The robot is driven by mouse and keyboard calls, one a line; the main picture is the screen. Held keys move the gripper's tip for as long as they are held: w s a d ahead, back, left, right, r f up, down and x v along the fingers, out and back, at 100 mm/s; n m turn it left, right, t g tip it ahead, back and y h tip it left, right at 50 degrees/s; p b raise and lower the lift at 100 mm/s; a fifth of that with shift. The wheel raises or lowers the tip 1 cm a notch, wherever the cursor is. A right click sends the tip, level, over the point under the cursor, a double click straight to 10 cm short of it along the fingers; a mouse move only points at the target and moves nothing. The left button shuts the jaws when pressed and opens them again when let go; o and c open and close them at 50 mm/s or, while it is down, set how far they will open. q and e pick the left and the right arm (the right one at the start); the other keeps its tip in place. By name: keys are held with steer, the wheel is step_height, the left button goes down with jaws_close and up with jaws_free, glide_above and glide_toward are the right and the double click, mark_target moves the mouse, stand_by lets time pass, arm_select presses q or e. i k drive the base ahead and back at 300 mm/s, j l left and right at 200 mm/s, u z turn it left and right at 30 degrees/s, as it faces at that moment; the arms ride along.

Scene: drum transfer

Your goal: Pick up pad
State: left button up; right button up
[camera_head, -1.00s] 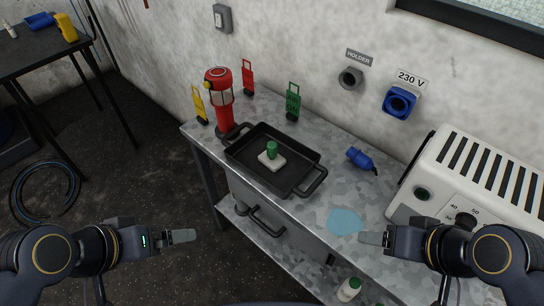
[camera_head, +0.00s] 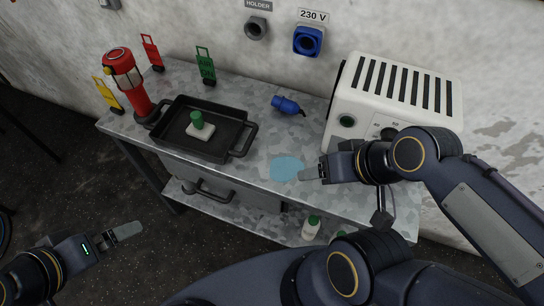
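The pad (camera_head: 200,131) is a white square block with a green upright knob (camera_head: 197,119). It sits inside a black two-handled tray (camera_head: 222,152) on the metal workbench. My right gripper (camera_head: 308,174) is at the right of the tray, over or beside a light blue puddle-like patch (camera_head: 286,168) on the bench. It holds nothing that I can see; its fingers overlap in this view, so the opening between them does not show. My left gripper (camera_head: 128,231) is low at the left, in front of the bench over the floor, well apart from the pad. Its fingers also overlap.
A red lantern (camera_head: 127,78) stands left of the tray. Yellow (camera_head: 107,95), red (camera_head: 152,53) and green (camera_head: 206,66) tags stand around it. A blue plug (camera_head: 287,105) lies behind the patch. A white slotted heater-like box (camera_head: 390,105) stands at right. Bottles (camera_head: 311,228) are on the lower shelf.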

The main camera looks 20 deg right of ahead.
mark_target(199, 129)
steer(key=i+j, duration=0.1)
steer(key=j, duration=0.25)
steer(key=i+j, duration=0.15)
steer(key=j, duration=0.2)
steer(key=i+j, duration=0.1)
steer(key=j, duration=0.25)
steer(key=i+j, duration=0.1)
steer(key=j, duration=0.25)
steer(key=j+z, duration=0.1)
steer(key=z, duration=0.4)
steer(key=j+z, duration=0.1)
steer(key=z, duration=0.4)
steer(key=j+z, duration=0.1)
steer(key=z, duration=0.4)
steer(key=j+z, duration=0.1)
steer(key=z, duration=0.35)
steer(key=j+z, duration=0.1)
steer(key=z, duration=0.4)
